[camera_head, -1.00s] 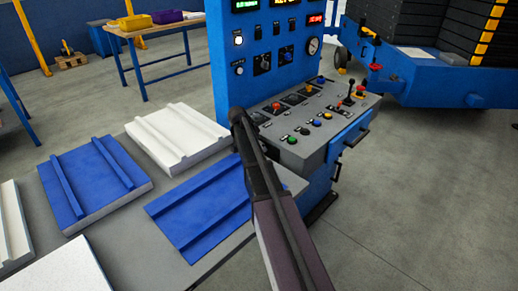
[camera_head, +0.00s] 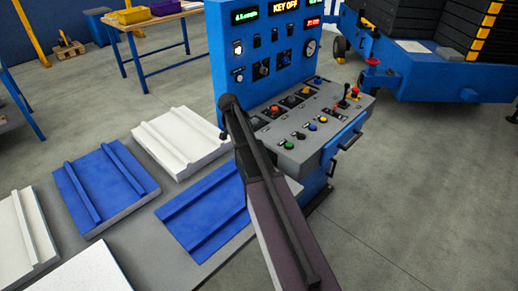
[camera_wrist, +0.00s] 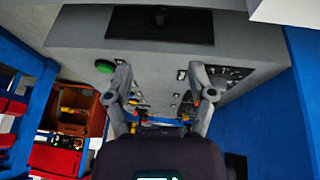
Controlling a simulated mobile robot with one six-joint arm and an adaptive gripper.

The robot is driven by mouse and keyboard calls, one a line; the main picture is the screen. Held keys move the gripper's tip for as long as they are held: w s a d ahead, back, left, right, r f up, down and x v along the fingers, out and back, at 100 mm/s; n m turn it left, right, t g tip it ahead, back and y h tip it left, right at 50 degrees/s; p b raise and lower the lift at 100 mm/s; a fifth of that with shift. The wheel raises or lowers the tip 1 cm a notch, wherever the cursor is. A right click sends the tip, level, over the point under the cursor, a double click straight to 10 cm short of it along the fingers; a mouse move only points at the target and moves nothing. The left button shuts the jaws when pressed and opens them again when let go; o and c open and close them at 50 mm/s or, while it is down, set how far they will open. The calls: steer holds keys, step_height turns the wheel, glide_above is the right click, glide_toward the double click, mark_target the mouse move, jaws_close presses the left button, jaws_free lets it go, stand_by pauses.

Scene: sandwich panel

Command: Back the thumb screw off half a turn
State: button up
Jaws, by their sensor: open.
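The control console (camera_head: 312,125) stands at the middle, with a blue upright panel (camera_head: 265,60) and a grey sloping desk of coloured buttons, dark knobs and a lever. I cannot pick out the thumb screw for certain in either view. My arm crosses in front of the console's left side in the head view, and my gripper is hidden there. In the wrist view my gripper (camera_wrist: 161,100) is open and empty, its two fingers apart over a grey panel (camera_wrist: 150,60). A green button (camera_wrist: 105,66) is left of the fingers. Small controls between the fingers are partly hidden.
A blue panel (camera_head: 105,182) and a white panel (camera_head: 180,140) lie left of the console. A blue wheeled machine (camera_head: 430,75) stands at the back right. A workbench (camera_head: 150,30) with bins is behind. Floor at the right is clear.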

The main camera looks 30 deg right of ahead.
steer(key=shift+d+f, duration=0.1)
steer(key=shift+f, duration=0.15)
steer(key=b+x, duration=1.2)
steer(key=x, duration=0.1)
steer(key=shift+f+b, duration=0.2)
steer(key=shift+b, duration=0.2)
stand_by(0.5)
jaws_close()
stand_by(0.3)
